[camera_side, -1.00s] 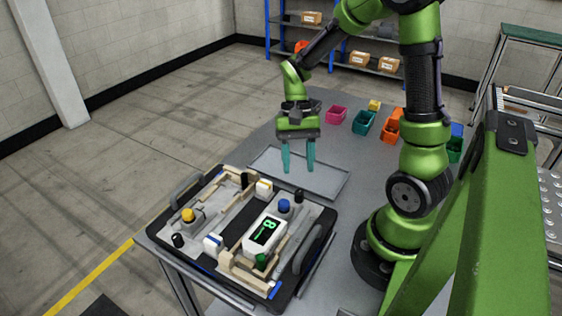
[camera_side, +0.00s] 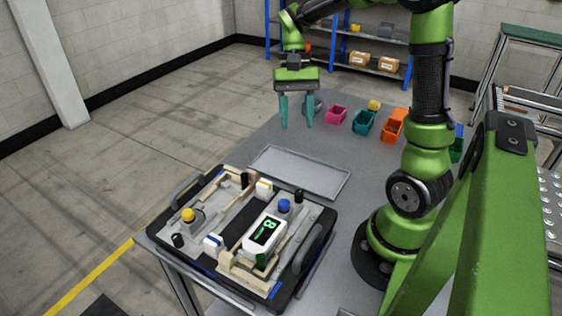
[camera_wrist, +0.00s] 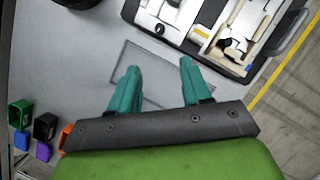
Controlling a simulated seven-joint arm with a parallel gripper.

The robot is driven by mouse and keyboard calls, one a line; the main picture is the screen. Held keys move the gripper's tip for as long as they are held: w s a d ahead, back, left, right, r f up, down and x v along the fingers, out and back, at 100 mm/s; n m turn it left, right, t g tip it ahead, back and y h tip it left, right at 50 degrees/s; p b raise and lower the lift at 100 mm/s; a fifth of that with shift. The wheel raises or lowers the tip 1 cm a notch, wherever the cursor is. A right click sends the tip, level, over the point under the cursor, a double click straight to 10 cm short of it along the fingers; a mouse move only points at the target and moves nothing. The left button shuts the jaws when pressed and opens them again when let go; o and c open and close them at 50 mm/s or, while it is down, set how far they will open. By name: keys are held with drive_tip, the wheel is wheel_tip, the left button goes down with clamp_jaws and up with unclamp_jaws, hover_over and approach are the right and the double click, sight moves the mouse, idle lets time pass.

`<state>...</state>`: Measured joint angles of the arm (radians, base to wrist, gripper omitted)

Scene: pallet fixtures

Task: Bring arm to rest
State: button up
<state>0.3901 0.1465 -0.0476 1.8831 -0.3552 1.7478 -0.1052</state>
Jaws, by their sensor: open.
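My gripper (camera_side: 297,112) is raised in the air above the far part of the grey table (camera_side: 225,152). Its two teal fingers are apart with nothing between them. In the wrist view my gripper (camera_wrist: 158,88) is also open and empty, with a grey tray (camera_wrist: 150,68) beyond the fingers. The grey tray (camera_side: 300,173) lies flat and empty on the table. The pallet fixture (camera_side: 207,245) sits at the table's near end. It holds a white device (camera_side: 264,236) with a green figure on its screen, a yellow button (camera_side: 188,215) and a blue button (camera_side: 284,205).
Several small bins stand at the table's far side, among them a pink bin (camera_side: 336,114), a teal bin (camera_side: 364,122) and an orange bin (camera_side: 392,125). A shelf (camera_side: 372,68) with boxes stands behind. A green post (camera_side: 470,220) is at the right. The air around my gripper is clear.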

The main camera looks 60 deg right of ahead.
drive_tip(key=s+a+r+n+t, duration=0.2)
drive_tip(key=a+n+t, duration=0.1)
drive_tip(key=a+t, duration=0.2)
drive_tip(key=s+a+r+n+t+h, duration=0.1)
drive_tip(key=s+a+r+n+t, duration=0.2)
drive_tip(key=a, duration=0.4)
drive_tip(key=shift+a+r+n+t+h, duration=0.25)
drive_tip(key=shift+a+n+t+h, duration=0.05)
drive_tip(key=shift+t, duration=0.6)
idle(1.2)
